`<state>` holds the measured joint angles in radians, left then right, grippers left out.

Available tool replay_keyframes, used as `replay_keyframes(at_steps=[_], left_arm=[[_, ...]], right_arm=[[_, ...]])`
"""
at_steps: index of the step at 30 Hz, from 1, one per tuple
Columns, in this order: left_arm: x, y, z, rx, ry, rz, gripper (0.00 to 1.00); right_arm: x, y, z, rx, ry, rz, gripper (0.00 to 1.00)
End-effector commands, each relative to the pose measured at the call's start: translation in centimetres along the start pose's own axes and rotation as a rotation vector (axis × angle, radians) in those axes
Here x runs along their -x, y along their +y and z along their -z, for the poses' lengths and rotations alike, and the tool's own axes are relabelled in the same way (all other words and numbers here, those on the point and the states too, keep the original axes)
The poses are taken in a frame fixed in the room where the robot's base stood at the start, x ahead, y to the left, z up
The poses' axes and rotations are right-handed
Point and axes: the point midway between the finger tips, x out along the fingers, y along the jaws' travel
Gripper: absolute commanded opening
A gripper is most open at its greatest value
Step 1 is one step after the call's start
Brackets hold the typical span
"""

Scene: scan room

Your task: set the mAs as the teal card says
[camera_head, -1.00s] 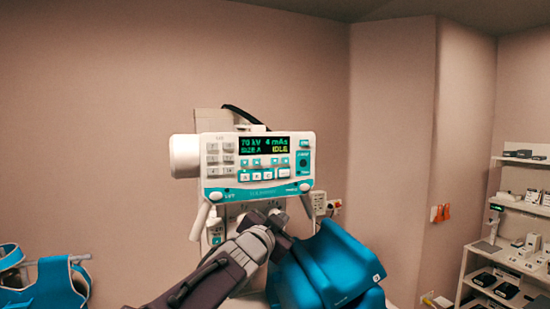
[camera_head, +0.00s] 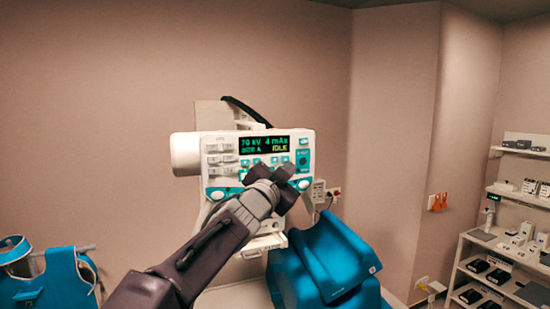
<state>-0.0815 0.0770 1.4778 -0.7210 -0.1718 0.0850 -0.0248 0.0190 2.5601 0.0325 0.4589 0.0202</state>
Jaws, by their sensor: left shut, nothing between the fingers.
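The control panel (camera_head: 215,135) is a white and teal box on the back wall, in the middle of the head view. Its dark display (camera_head: 265,145) reads 70 kV, 4 mAs and IDLE in green and yellow. White and teal buttons sit left of and below the display. My left gripper (camera_head: 275,170) is shut and empty, over the lower middle of the panel face. It hides several lower buttons. I cannot tell whether it touches one. My right gripper is not in view, and I see no teal card that I can make out.
A blue padded piece (camera_head: 325,262) stands below right of the panel. A blue apron (camera_head: 48,278) hangs at lower left. White shelves (camera_head: 510,200) with small boxes stand at the right. Orange items (camera_head: 438,202) hang on the wall. The wall left of the panel is bare.

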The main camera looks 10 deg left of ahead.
Motion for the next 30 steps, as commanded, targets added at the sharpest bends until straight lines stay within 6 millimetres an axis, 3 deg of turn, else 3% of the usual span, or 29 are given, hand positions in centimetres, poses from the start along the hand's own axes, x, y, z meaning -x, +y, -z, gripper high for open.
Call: replay_keyframes(at_steps=[1,12,30], left_arm=[[-0.7,-0.8,0.0,0.0,-0.004,0.0,0.0],[-4.2,-3.2,-2.6,0.001,-0.002,0.0,0.0],[-4.9,-3.6,-3.6,0.002,0.0,0.0,0.0]], right_arm=[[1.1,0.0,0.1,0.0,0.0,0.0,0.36],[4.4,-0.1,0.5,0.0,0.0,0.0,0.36],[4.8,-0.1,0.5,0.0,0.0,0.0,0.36]])
